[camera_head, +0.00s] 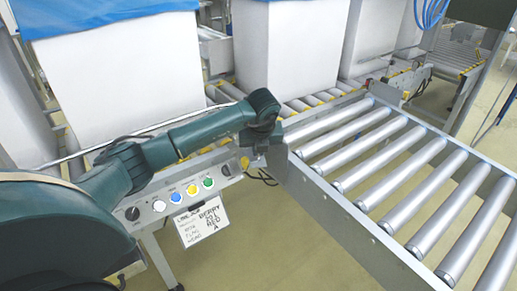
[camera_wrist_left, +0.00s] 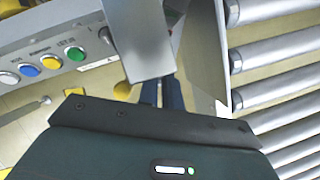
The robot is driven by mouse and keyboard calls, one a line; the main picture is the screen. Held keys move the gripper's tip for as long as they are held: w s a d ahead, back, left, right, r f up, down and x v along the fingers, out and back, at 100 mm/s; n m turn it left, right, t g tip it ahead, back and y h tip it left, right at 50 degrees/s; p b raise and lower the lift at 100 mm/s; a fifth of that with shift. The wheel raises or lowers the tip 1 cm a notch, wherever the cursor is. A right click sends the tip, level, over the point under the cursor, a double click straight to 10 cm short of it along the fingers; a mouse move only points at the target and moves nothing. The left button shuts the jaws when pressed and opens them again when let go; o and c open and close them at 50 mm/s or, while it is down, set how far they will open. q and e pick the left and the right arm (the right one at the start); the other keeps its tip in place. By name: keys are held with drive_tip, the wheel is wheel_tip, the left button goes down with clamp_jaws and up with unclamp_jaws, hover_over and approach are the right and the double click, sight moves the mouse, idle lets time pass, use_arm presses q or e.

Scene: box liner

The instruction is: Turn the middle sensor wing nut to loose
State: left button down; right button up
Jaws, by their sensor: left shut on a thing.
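My left gripper (camera_head: 262,148) reaches down at the near corner where the roller conveyor meets the control panel. In the left wrist view its two dark fingers (camera_wrist_left: 160,93) are close together, with their tips under a grey metal plate (camera_wrist_left: 140,40). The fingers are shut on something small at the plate. The middle sensor wing nut is not visible in either view; the plate and the gripper cover that spot, so its angle cannot be told. My right gripper is not in view.
The control panel (camera_head: 148,222) has coloured buttons, black knobs and a hanging white sign (camera_head: 202,220). A roller conveyor (camera_head: 370,150) runs along the right, with a metal side rail (camera_head: 345,220). White boxes (camera_head: 125,80) with blue liners stand behind my left arm.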

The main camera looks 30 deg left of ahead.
use_arm(q)
drive_tip(key=c, duration=1.6)
unclamp_jaws()
